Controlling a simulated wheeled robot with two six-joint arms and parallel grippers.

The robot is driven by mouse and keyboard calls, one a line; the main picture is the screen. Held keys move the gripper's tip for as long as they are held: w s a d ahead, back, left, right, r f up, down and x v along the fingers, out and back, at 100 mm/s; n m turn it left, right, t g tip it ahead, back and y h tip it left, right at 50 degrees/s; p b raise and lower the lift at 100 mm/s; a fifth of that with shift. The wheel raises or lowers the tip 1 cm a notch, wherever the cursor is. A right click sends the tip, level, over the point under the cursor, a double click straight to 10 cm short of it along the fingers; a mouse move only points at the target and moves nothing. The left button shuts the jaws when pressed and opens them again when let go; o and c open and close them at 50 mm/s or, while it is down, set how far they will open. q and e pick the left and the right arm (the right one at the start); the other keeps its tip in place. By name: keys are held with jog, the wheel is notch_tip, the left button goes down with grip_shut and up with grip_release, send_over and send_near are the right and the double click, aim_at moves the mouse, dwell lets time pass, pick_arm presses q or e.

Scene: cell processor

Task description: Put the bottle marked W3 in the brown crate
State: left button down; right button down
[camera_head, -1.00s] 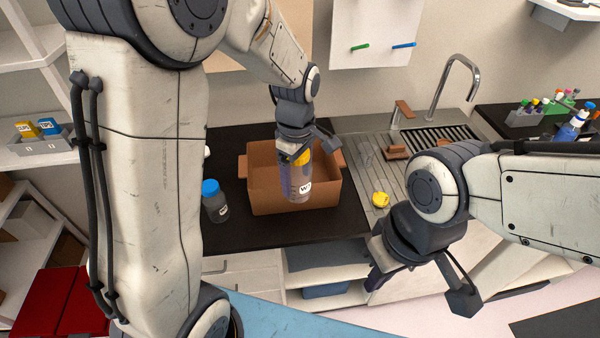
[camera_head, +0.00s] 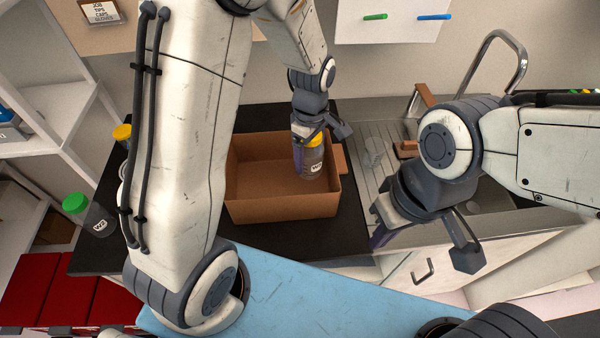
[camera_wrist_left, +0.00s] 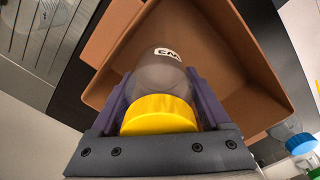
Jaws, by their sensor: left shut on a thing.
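In the left wrist view the bottle (camera_wrist_left: 165,75) sits between the purple fingers of the left gripper (camera_wrist_left: 160,105), with the open crate (camera_wrist_left: 232,38) beyond. My right gripper (camera_head: 380,236) hangs near the counter's front edge, away from the crate; its finger gap is hidden.
A green-capped bottle (camera_head: 92,214) stands at the left, and a yellow-capped one (camera_head: 122,134) is partly behind my left arm. A blue-capped bottle (camera_wrist_left: 301,143) shows in the left wrist view. The sink tap (camera_head: 500,50) rises at the right. The rest of the crate looks empty.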

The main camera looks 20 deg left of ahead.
pick_arm(q)
notch_tip(320, 180, down, 6)
jog(key=shift+f+p, duration=0.2)
jog(key=shift+p, duration=0.25)
jog(key=shift+f, duration=0.15)
